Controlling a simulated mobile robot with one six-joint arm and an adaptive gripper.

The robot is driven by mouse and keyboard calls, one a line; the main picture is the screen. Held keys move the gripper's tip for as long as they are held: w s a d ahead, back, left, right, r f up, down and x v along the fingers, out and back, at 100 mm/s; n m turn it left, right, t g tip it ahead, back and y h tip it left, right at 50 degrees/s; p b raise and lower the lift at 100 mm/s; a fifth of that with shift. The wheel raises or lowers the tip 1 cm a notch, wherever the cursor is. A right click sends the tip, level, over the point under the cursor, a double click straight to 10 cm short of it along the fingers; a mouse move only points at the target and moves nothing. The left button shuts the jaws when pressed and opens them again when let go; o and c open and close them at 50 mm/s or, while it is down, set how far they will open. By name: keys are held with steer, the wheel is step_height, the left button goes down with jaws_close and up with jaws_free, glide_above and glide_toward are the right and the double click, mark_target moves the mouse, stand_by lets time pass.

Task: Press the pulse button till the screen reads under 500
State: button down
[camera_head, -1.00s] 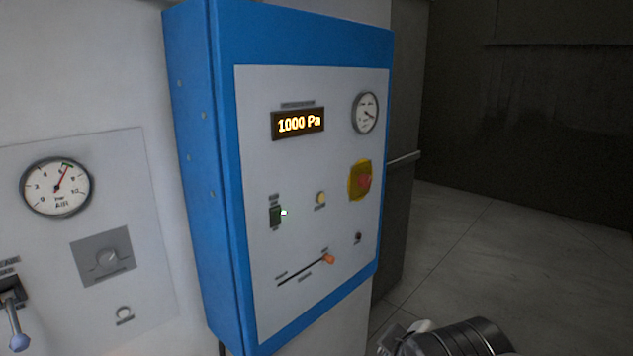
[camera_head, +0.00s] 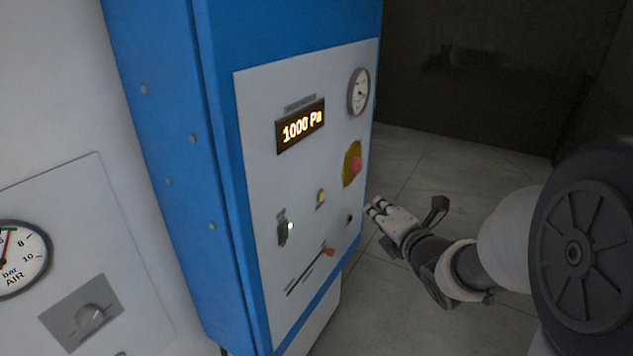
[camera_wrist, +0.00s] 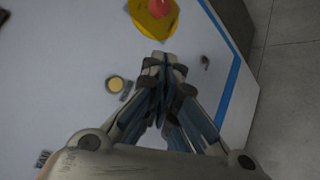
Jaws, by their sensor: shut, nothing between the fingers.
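The screen (camera_head: 301,125) on the blue cabinet's light panel reads 1000 Pa in orange. A small round yellowish button (camera_head: 321,197) sits below the screen; it also shows in the wrist view (camera_wrist: 115,84), left of my fingertips. Its label is too small to read, so I cannot tell if it is the pulse button. My gripper (camera_head: 377,208) is shut and empty, to the right of the panel, apart from the button. In the wrist view my closed fingertips (camera_wrist: 164,62) point toward the panel between the yellowish button and a small dark knob (camera_wrist: 205,62).
A red mushroom button (camera_head: 354,164) on a yellow plate is above my fingertips. A green-lit switch (camera_head: 284,229), an orange-ended slider (camera_head: 328,252) and a round gauge (camera_head: 358,92) share the panel. Free floor lies right of the cabinet (camera_head: 222,180).

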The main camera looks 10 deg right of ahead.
mark_target(322, 196)
steer(key=shift+s+d, duration=0.1)
steer(key=w+a, duration=0.5)
steer(key=a, duration=0.2)
steer(key=shift+w+b, duration=0.15)
steer(key=shift+b, duration=0.3)
steer(key=shift+a, duration=0.1)
steer(key=shift+w+a+f+b, duration=0.15)
steer(key=shift+a+b, duration=0.1)
steer(key=shift+b, duration=0.35)
stand_by(0.9)
steer(key=shift+w+a+b, duration=0.3)
steer(key=shift+a+b, duration=0.15)
steer(key=shift+b, duration=0.2)
stand_by(0.8)
steer(key=shift+s+d, duration=0.1)
steer(key=shift+d, duration=0.05)
steer(key=shift+s+d+b, duration=0.35)
steer(key=shift+s+d, duration=0.05)
steer(key=shift+d, duration=0.15)
